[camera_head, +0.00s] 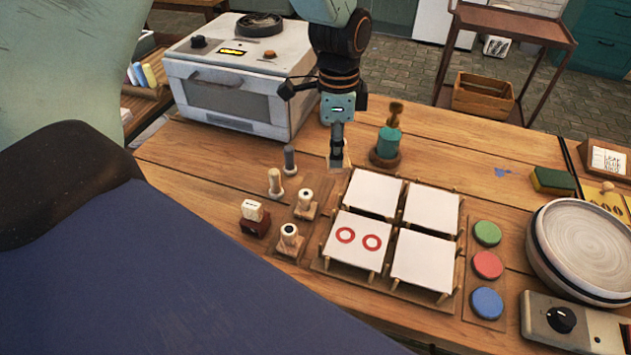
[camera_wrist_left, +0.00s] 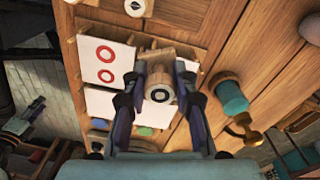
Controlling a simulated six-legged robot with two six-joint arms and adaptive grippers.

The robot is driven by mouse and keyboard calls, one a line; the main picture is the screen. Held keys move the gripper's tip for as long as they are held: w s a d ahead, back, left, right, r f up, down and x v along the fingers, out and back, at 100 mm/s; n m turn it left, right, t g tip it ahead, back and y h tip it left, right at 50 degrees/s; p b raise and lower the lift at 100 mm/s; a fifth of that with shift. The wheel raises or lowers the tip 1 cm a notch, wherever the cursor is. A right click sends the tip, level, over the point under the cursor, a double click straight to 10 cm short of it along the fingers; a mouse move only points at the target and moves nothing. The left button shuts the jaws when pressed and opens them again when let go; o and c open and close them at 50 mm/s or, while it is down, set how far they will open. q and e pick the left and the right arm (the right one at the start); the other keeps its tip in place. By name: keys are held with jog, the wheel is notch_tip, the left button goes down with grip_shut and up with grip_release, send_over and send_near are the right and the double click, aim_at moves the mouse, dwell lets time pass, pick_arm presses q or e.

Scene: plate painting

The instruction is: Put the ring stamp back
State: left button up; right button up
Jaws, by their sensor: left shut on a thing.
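My left gripper (camera_head: 338,150) hangs above the table behind the white tiles, left of the teal pot. In the left wrist view its two fingers (camera_wrist_left: 160,82) are shut on the ring stamp (camera_wrist_left: 159,95), a pale piece with a dark ring on its end face. In the head view the fingers mostly hide this stamp. Other stamps stand at the left of the tiles, among them a front one (camera_head: 289,238) and one behind it (camera_head: 305,205), on a wooden rack (camera_head: 290,252). The front-left tile (camera_head: 352,255) bears two red rings. My right gripper is out of view.
Green (camera_head: 487,233), red (camera_head: 488,265) and blue (camera_head: 487,303) pads lie right of the tiles. Two pegs (camera_head: 275,182) stand left. A white oven (camera_head: 235,85) stands at the back left; a round wheel (camera_head: 590,245) at right.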

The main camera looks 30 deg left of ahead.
pick_arm(q)
jog(key=a+f+m, duration=0.1)
jog(key=f, duration=0.1)
jog(key=w+a+f+m, duration=0.1)
jog(key=a+f+m, duration=0.1)
jog(key=w+a+f+m, duration=0.1)
jog(key=a+f+m, duration=0.1)
jog(key=f, duration=0.1)
jog(key=shift+w+f, duration=0.1)
jog(key=shift+f, duration=0.05)
jog(key=f, duration=0.3)
jog(key=shift+s+a+b, duration=0.15)
jog(key=shift+s+b, duration=0.05)
jog(key=shift+b, duration=0.2)
jog(key=shift+f, duration=0.3)
jog(key=shift+w, duration=0.2)
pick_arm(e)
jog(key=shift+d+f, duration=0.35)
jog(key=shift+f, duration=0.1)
pick_arm(q)
jog(key=shift+s+f, duration=0.1)
jog(key=shift+f, duration=0.15)
